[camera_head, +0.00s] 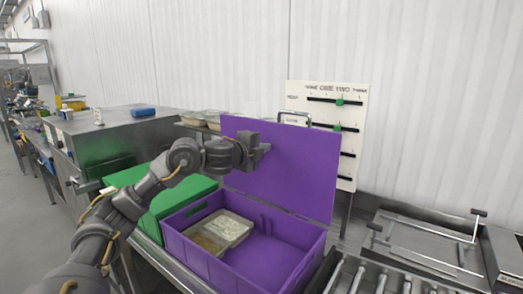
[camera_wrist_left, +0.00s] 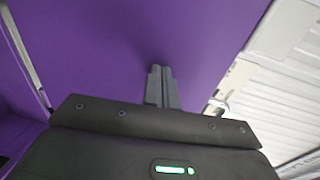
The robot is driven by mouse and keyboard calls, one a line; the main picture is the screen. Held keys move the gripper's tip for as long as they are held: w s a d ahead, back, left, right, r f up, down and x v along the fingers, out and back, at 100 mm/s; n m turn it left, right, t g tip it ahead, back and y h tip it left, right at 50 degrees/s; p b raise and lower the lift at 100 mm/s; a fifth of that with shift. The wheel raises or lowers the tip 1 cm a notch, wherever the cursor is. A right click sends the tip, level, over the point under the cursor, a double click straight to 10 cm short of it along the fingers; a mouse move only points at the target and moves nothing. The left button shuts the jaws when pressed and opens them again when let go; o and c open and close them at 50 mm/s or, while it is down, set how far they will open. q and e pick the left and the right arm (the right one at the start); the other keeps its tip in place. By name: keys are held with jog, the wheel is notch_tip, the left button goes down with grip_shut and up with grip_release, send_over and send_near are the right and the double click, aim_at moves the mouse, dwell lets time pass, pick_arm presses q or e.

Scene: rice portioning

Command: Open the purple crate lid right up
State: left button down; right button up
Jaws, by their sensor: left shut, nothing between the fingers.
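The purple crate (camera_head: 290,272) stands in the middle of the head view, with a compartmented tray (camera_head: 226,229) of pale food inside at its left. Its purple lid (camera_head: 300,170) stands up steeply along the crate's back edge, so the crate is open. My left gripper (camera_head: 264,148) is shut and empty in front of the lid's inner face. In the left wrist view the closed fingers (camera_wrist_left: 160,84) point at the lid (camera_wrist_left: 130,40), which fills much of the picture; I cannot tell whether they touch it. My right gripper is not in view.
A green crate (camera_head: 150,195) stands directly left of the purple one. A white board with sliders (camera_head: 348,110) stands behind the lid. A roller conveyor (camera_head: 375,280) and a metal frame (camera_head: 430,240) lie to the right. A steel cabinet (camera_head: 110,140) stands at back left.

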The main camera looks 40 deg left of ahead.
pick_arm(q)
jog(key=shift+w+f, duration=0.1)
jog(key=shift+w, duration=1.35)
jog(key=shift+w+f+b, duration=0.15)
jog(key=shift+w+b, duration=0.05)
jog(key=shift+w, duration=0.5)
jog(key=shift+w+f+b, duration=0.1)
jog(key=shift+w+b, duration=0.05)
jog(key=shift+w, duration=0.5)
jog(key=shift+s, duration=0.35)
jog(key=p, duration=0.2)
send_near(273, 146)
notch_tip(273, 146, down, 2)
jog(key=w+a, duration=0.1)
jog(key=w, duration=0.1)
jog(key=shift+w+a+f, duration=0.15)
jog(key=shift+w, duration=0.05)
